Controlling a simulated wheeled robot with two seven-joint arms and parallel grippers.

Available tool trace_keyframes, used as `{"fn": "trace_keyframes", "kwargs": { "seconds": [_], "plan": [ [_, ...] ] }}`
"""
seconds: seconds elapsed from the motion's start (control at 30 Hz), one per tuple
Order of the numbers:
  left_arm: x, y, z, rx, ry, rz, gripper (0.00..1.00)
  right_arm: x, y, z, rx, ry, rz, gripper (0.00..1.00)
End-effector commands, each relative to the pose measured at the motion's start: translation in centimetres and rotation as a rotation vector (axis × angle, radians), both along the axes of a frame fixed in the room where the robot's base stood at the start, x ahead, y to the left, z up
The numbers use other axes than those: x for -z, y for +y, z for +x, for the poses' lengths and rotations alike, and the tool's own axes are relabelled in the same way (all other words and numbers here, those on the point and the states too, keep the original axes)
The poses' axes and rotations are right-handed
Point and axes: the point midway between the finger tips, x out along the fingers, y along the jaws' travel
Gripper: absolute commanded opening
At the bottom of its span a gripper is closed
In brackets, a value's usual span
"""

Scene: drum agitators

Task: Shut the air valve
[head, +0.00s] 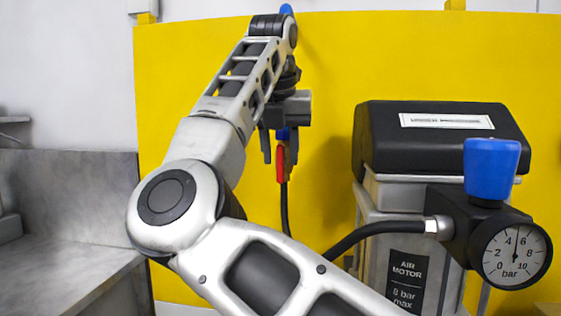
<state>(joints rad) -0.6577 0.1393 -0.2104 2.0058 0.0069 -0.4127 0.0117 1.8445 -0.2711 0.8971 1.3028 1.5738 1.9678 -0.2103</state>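The air valve is mostly hidden behind my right gripper. A red lever (281,164) hangs straight down there, beside a black hose (285,205) that leads down. A bit of blue pipe (283,133) shows between the fingers, and a blue end (287,9) shows above my wrist. My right gripper (279,157) points down in front of the valve. Its two fingers are apart, one on each side of the lever's upper part, with a gap on the left side. Whether a finger touches the lever cannot be told. My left gripper is out of view.
An air motor (400,205) with a black top stands at right. A blue knob (491,168) sits above a pressure gauge (514,255), its needle near 5 bar. A yellow panel (330,50) is behind. A grey bench (60,260) is at left.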

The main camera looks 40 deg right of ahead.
Motion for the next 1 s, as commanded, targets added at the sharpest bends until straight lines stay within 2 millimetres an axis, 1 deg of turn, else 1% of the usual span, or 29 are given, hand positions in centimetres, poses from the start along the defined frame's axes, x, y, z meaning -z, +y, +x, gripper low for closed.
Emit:
{"fn": "trace_keyframes", "kwargs": {
  "seconds": [0.03, 0.1, 0.2, 0.47, 0.5, 0.57, 0.6, 0.63, 1.0],
  "plan": [
    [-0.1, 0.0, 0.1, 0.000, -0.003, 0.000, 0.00, 0.6, -0.2, 0.2, 0.000, 0.001, 0.002, 0.34],
    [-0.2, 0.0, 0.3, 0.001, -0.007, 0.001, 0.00, 1.1, -0.3, 0.3, -0.001, 0.001, 0.002, 0.34],
    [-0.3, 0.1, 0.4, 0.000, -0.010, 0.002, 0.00, 1.6, -0.5, 0.4, 0.000, 0.001, 0.001, 0.34],
    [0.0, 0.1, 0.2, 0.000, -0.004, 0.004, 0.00, 1.7, -0.5, 0.4, -0.001, 0.000, 0.000, 0.34],
    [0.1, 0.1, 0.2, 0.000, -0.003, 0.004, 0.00, 1.7, -0.5, 0.4, 0.000, -0.001, 0.001, 0.31],
    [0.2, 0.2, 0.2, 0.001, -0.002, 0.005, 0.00, 1.7, -0.5, 0.4, -0.001, 0.000, 0.000, 0.14],
    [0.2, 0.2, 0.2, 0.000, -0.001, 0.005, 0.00, 1.7, -0.5, 0.4, -0.001, 0.000, 0.000, 0.03],
    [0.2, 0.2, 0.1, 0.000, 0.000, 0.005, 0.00, 1.7, -0.5, 0.4, 0.000, -0.001, 0.001, 0.00],
    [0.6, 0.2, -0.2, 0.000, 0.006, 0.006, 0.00, 1.7, -0.6, 0.4, 0.000, -0.032, 0.026, 0.00]
  ]
}}
